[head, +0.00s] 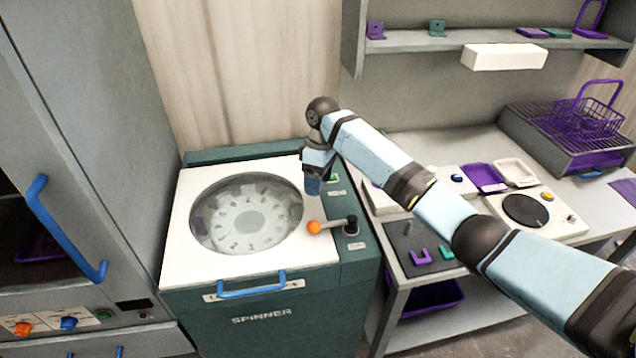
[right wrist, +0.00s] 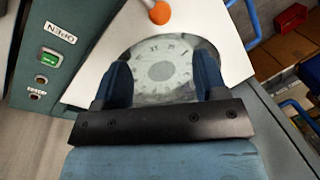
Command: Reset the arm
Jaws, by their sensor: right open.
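My right arm reaches in from the right in the head view, and its gripper (head: 313,186) points down over the right part of the spinner's top. In the right wrist view the right gripper (right wrist: 165,80) has its two blue fingers wide apart with nothing between them. The spinner (head: 270,318) is a green machine with a white lid (head: 190,262) and a round window (head: 246,214) showing a numbered drum. Its lid appears closed. An orange-knobbed lever (head: 313,227) lies just below the gripper in the picture. My left gripper is not in view.
A grey cabinet with a blue handle (head: 62,232) stands left of the spinner. A bench (head: 400,150) at right carries purple and white trays, a black round plate (head: 526,210) and a rack with a purple basket (head: 590,118). A shelf (head: 400,42) hangs above.

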